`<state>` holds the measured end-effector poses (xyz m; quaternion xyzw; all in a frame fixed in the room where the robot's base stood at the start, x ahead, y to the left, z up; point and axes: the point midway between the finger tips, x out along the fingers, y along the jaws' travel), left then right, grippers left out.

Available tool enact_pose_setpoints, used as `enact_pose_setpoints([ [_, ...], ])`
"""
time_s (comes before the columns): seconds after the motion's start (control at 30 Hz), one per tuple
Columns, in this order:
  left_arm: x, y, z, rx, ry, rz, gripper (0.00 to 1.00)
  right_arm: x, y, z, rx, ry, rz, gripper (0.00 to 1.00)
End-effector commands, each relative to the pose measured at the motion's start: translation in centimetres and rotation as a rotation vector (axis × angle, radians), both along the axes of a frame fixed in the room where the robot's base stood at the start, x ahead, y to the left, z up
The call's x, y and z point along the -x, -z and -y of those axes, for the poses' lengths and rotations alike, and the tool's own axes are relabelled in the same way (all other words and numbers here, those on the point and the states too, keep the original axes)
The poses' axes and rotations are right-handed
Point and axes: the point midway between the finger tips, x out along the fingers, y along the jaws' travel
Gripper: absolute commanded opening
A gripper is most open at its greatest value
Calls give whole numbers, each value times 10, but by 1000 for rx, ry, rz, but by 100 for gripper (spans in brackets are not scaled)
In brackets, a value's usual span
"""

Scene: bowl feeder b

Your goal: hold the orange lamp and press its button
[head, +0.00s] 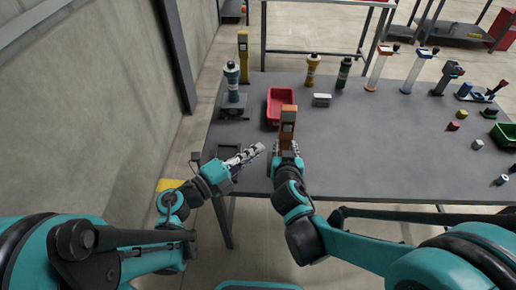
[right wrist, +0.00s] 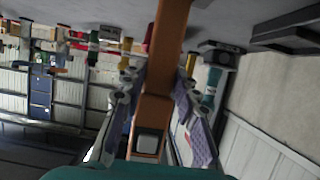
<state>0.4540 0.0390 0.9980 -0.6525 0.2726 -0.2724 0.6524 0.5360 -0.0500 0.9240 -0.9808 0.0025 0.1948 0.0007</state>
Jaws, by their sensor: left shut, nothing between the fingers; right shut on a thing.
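The orange lamp (head: 288,126) stands upright in the grip of my right gripper (head: 288,148), near the table's front edge. In the right wrist view the lamp (right wrist: 167,45) runs between the two finger pads, and a pale square with a dark frame (right wrist: 149,142) shows on its near face; I cannot tell whether this is its button. My right gripper is shut on the lamp's body. My left gripper (head: 259,148) is shut and empty, its fingertips just left of the lamp and apart from it.
A red bin (head: 281,107) lies just behind the lamp. A teal bottle on a dark stand (head: 232,83) and a yellow lamp-like post (head: 243,44) stand at the back left. Bottles, dispensers and a green bin (head: 504,134) occupy the back and right. The table (head: 380,150) is clear right of the lamp.

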Motion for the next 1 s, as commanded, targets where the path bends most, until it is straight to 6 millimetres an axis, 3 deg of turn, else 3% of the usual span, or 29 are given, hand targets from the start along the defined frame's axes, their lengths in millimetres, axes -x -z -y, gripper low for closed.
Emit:
enact_pose_setpoints([
  [0.17,0,0,0,0,0,0,0,1,1,1,0,2,-3,0],
  [0.2,0,0,0,0,0,0,0,1,1,1,0,2,-3,38],
  [0.27,0,0,0,0,0,0,0,0,1,0,0,2,-3,54],
  [0.67,0,0,0,0,0,0,0,4,-2,0,0,0,-1,54],
  [1.0,0,0,0,0,0,0,0,51,-20,-1,1,-3,-1,54],
])
